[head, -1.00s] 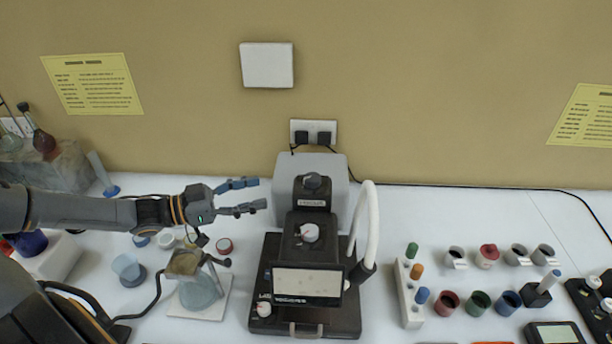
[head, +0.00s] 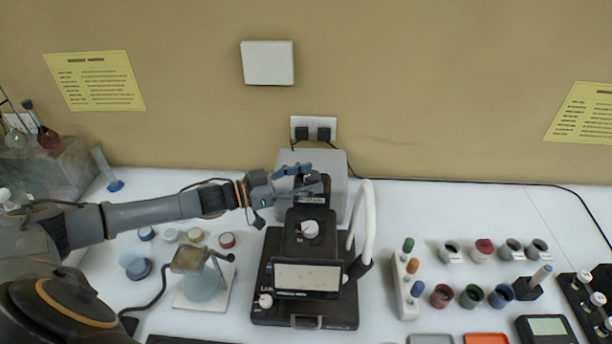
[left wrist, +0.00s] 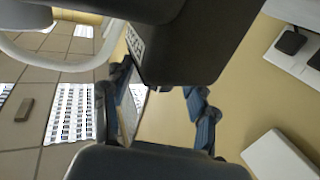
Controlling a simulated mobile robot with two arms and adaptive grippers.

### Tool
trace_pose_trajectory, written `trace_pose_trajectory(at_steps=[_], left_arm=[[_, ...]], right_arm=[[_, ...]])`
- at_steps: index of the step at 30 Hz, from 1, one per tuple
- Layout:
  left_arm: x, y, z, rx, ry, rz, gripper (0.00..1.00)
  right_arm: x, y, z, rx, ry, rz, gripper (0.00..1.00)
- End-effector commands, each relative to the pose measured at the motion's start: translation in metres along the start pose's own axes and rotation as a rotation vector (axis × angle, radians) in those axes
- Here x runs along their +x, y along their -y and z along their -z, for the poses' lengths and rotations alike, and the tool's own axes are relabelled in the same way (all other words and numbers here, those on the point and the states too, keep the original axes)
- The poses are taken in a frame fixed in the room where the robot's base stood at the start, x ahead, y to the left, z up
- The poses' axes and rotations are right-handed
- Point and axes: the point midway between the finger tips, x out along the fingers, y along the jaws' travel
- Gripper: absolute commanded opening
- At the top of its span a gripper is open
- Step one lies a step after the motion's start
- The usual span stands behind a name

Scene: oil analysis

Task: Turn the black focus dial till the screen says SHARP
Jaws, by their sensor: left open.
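The black analysis instrument (head: 303,237) stands mid-table, with a pale screen (head: 306,278) on its front; I cannot read any word on it. A white knob (head: 309,229) sits on its top. My left gripper (head: 313,178) is open at the instrument's upper rear, where the black focus dial is. Its fingers cover the dial in the head view, so I cannot tell whether they touch it. In the left wrist view the blue-grey fingers (left wrist: 160,105) are spread apart, with a large dark body (left wrist: 190,45) beyond them. My right gripper is not in view.
A white curved tube (head: 366,215) rises right of the instrument. A glass vessel on a stand (head: 205,285) is at its left. A vial rack (head: 403,285) and several coloured cups stand to the right. A grey box (head: 338,205) is behind the instrument.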

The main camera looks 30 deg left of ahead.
Motion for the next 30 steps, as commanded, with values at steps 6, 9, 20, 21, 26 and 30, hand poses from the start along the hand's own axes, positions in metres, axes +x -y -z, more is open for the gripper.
trace_pose_trajectory(at_steps=[6, 9, 20, 21, 26, 30], left_arm=[[0.000, 0.000, 0.000, 0.000, 0.000, 0.000, 0.58], [0.000, 0.000, 0.000, 0.000, -0.001, 0.000, 0.38], [0.000, 0.000, 0.000, 0.000, -0.002, -0.006, 0.03], [0.000, 0.000, 0.000, 0.000, -0.003, -0.011, 0.03], [0.000, 0.002, -0.002, 0.003, -0.003, -0.055, 0.03], [0.001, 0.004, -0.002, 0.005, -0.004, -0.129, 0.03]], right_arm=[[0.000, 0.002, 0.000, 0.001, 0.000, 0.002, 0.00], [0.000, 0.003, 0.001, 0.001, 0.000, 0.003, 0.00], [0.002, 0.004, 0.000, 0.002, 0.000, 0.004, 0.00], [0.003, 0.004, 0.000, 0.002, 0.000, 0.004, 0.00], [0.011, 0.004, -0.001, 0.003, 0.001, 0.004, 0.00], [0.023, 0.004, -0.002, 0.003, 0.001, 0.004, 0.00]])
